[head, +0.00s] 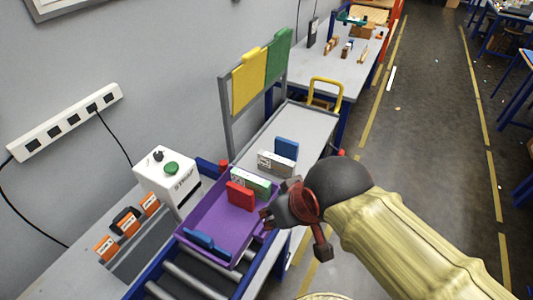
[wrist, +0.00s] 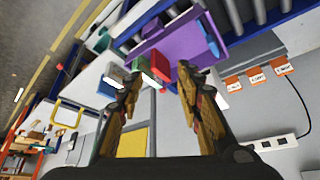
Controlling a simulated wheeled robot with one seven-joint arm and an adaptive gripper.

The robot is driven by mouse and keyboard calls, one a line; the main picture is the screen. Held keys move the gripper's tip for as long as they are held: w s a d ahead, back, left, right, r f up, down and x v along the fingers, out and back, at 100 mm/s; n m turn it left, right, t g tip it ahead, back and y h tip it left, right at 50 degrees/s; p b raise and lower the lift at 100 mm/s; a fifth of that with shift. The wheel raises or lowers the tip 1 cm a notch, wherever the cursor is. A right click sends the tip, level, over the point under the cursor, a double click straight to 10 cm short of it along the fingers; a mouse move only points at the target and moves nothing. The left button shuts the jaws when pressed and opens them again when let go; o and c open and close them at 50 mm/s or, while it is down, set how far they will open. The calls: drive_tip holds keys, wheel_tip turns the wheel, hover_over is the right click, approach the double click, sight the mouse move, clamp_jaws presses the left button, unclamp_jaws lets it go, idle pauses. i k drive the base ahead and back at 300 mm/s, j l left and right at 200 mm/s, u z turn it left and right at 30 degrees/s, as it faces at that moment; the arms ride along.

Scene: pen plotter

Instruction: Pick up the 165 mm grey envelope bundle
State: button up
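The grey envelope bundle (head: 275,164) stands upright on the grey bench just beyond the far end of the purple tray, between a blue block (head: 286,148) and a green-and-white bundle (head: 250,181). In the wrist view a greyish block beside the left finger (wrist: 117,74) may be this bundle; it is small and partly crowded by its neighbours. My gripper (head: 275,204) is in front of the tray's right side, apart from the grey bundle. In the wrist view my gripper (wrist: 160,74) has its two fingers spread with nothing between them.
The purple tray (head: 228,256) holds a red block (head: 240,195) and a blue piece (head: 207,243), with rollers (head: 178,282) below it. A white box with a green button (head: 167,176) stands left. Yellow and green panels (head: 250,80) rise behind the bench. Bare bench surface (head: 295,122) lies beyond.

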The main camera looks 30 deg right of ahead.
sight(284, 168)
drive_tip(key=i+l+u, duration=0.1)
drive_tip(key=l, duration=0.2)
drive_tip(key=i+l+u, duration=0.1)
drive_tip(key=l, duration=0.25)
drive_tip(key=i+l, duration=0.2)
drive_tip(key=i+l+u, duration=0.15)
drive_tip(key=l, duration=0.3)
drive_tip(key=i+l+u, duration=0.1)
drive_tip(key=l, duration=0.25)
